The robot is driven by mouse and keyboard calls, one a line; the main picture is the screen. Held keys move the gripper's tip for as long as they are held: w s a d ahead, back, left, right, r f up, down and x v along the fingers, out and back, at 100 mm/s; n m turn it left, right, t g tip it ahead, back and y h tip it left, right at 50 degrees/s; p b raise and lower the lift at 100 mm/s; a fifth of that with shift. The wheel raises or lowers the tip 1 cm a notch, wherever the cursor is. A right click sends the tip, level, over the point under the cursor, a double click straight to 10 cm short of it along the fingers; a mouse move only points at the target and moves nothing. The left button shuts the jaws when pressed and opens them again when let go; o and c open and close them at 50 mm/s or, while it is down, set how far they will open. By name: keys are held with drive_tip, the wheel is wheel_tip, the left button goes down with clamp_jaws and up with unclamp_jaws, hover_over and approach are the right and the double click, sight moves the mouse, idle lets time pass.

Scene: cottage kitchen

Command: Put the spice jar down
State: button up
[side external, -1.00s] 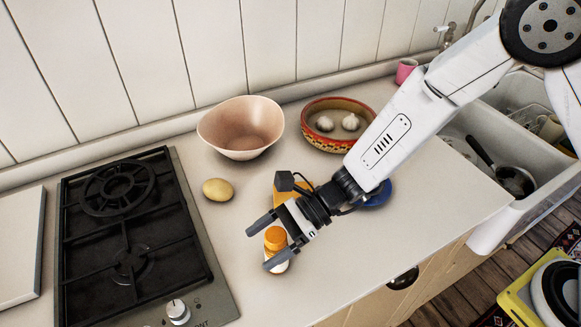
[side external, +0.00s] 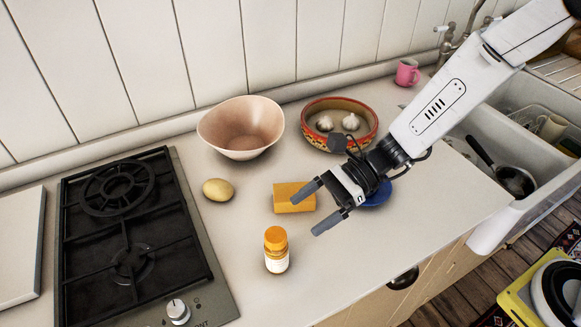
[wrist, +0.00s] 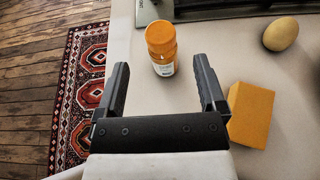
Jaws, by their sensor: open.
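The spice jar (side external: 277,251), with an orange lid and a white label, stands upright on the counter (side external: 236,236) near its front edge. It also shows in the wrist view (wrist: 162,50), beyond the fingertips. My gripper (side external: 316,208) is open and empty, up and to the right of the jar in the side view, apart from it. In the wrist view the two fingers (wrist: 160,82) are spread wide with nothing between them.
An orange block (side external: 294,197) lies beside my gripper, with a potato (side external: 217,190) to its left. A blue dish (side external: 377,195) is partly hidden behind my gripper. A pink bowl (side external: 241,128), a patterned bowl (side external: 340,124) with garlic, the stove (side external: 130,240) and a sink (side external: 500,170) surround the clear counter.

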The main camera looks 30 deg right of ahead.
drive_tip(key=shift+v, duration=1.3)
drive_tip(key=s+d+n+t+h, duration=0.1)
drive_tip(key=s+d+n+h, duration=0.1)
drive_tip(key=d+n+h, duration=0.4)
drive_tip(key=s+d+f+n+t+h, duration=0.1)
drive_tip(key=s+d+n+h, duration=0.2)
drive_tip(key=d+n+h, duration=0.4)
drive_tip(key=shift+s+d+f+n+t, duration=0.25)
drive_tip(key=shift+d+n, duration=2.25)
drive_tip(key=shift+d, duration=2.9)
